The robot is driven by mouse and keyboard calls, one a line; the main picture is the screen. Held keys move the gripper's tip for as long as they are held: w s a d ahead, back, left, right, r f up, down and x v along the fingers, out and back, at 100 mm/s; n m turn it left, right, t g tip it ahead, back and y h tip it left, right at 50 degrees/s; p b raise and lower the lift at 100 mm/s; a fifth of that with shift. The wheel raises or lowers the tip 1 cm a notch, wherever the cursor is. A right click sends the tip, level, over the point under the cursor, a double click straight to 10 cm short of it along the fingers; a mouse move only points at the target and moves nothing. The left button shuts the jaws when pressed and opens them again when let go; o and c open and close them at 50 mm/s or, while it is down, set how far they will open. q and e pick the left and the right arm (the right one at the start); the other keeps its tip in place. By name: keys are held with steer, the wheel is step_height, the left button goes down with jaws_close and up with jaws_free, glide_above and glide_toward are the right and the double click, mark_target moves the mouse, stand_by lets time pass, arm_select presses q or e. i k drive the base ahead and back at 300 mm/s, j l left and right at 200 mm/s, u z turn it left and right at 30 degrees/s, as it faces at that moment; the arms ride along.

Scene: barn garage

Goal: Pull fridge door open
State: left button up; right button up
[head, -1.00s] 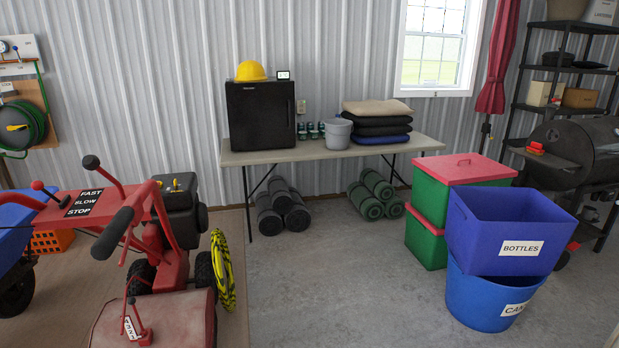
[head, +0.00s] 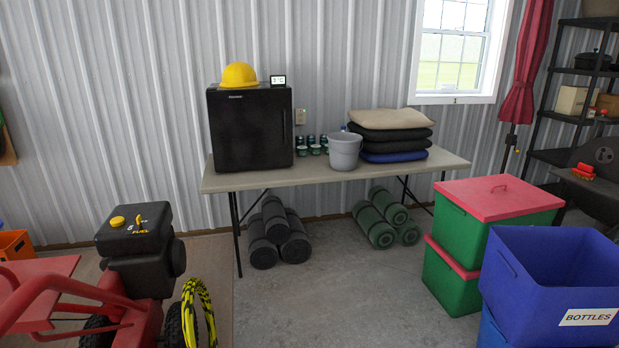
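The fridge (head: 250,130) is a small black box-shaped unit on the left end of a folding table (head: 310,178). Its door is shut and faces me, with what looks like a slim dark handle near the right edge of the front. A yellow hard hat (head: 239,75) and a small display (head: 278,80) sit on its top. Neither of my grippers shows in the head view, so whether they are open or shut is hidden.
A grey bucket (head: 344,151), small cans (head: 311,146) and stacked cushions (head: 389,135) share the table. Red machinery (head: 70,300) stands front left; green-and-red bins (head: 490,225) and a blue bottles bin (head: 550,285) stand right. Bare floor (head: 335,290) lies between. Rolled mats (head: 278,235) lie under the table.

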mark_target(250, 129)
steer(key=i, duration=1.35)
steer(key=i+u, duration=0.15)
steer(key=i, duration=0.5)
steer(key=i+l+u, duration=0.15)
steer(key=i, duration=0.5)
